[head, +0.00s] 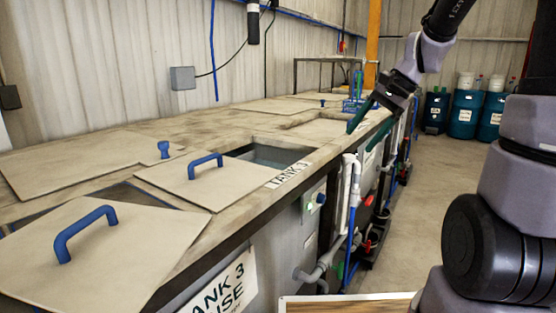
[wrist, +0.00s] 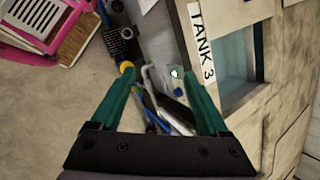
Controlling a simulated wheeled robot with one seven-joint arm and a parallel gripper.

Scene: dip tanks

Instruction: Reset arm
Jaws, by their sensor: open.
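My gripper (head: 366,119) is open and empty, with two green fingers, in the air near the front edge of the tank bench in the head view. In the wrist view my gripper (wrist: 165,98) shows its fingers spread apart, with nothing between them but pipes and fittings further below. My arm comes down from the upper right in the head view. The Tank 3 lid (head: 205,184) with a blue handle lies shifted, leaving part of the tank opening (head: 268,155) uncovered. The opening also shows in the wrist view (wrist: 235,65).
Another lid (head: 110,255) with a blue handle lies skewed at the front left. Pipes and valves (head: 350,190) run along the bench front. Blue drums (head: 465,113) stand at the back right. The floor (head: 435,175) between is clear. A pink crate (wrist: 62,35) shows in the wrist view.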

